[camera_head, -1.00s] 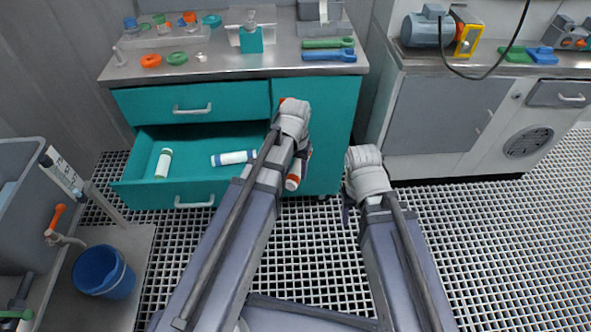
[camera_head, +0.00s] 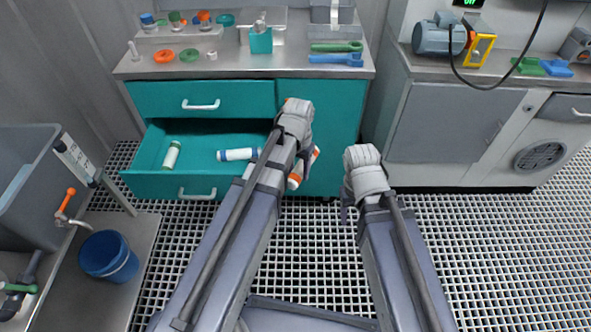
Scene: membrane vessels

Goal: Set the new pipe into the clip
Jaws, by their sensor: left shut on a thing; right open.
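A white tube with orange ends (camera_head: 303,168) is in my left gripper (camera_head: 300,152), in front of the teal cabinet; my wrist hides part of it. The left gripper is shut on it and the tube is tilted. My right gripper (camera_head: 349,205) is open and empty above the grated floor; its fingers are small in view. Two other white tubes lie in the open drawer (camera_head: 168,186): a green-ended tube (camera_head: 171,155) and a blue-banded tube (camera_head: 237,155). I cannot make out a clip for certain.
A grey sink unit (camera_head: 28,165) stands at the left, with a pale labelled tube (camera_head: 76,157) on its edge and a blue bucket (camera_head: 109,258) beside it. The steel bench (camera_head: 230,67) holds tools and coloured rings. Grated floor is clear at the right.

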